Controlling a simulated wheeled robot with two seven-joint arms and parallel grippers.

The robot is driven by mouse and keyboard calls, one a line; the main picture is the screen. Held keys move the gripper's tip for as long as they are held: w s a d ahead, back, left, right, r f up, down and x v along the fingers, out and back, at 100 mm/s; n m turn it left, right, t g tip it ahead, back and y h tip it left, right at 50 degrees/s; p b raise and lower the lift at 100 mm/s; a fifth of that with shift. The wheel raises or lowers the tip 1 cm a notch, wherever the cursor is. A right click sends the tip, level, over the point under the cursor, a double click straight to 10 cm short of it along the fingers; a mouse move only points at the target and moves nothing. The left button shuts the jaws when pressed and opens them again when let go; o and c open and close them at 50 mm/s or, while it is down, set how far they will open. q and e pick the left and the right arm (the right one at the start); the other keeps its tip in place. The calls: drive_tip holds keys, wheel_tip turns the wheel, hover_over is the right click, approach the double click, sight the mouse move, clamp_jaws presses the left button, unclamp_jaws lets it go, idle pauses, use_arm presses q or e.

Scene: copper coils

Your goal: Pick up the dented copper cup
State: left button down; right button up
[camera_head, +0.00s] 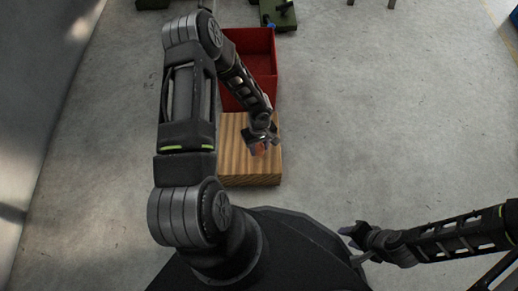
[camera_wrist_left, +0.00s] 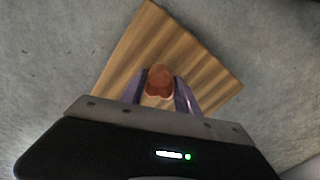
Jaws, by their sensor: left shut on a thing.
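The copper cup (camera_wrist_left: 159,80) shows in the left wrist view as a small reddish-brown round piece, with a notch-like dent at its near edge. My left gripper (camera_wrist_left: 160,92) has its two fingers on either side of the cup and is shut on it. In the head view the left gripper (camera_head: 263,143) is over the wooden block (camera_head: 240,172), and only a small reddish bit of the cup (camera_head: 260,149) shows beneath it. I cannot tell whether the cup touches the wood. My right gripper (camera_head: 352,243) is at the lower right, away from the block; its jaw state is unclear.
A red open box (camera_head: 262,48) stands just behind the wooden block. Green equipment (camera_head: 279,14) is at the back. A grey wall (camera_head: 50,80) runs along the left. The concrete floor (camera_head: 390,110) to the right is clear.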

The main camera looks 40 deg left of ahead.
sight(259, 146)
use_arm(q)
wheel_tip(259, 146, up, 7)
drive_tip(key=shift+r+p, duration=0.2)
drive_tip(key=shift+p, duration=0.95)
drive_tip(key=shift+w, duration=0.1)
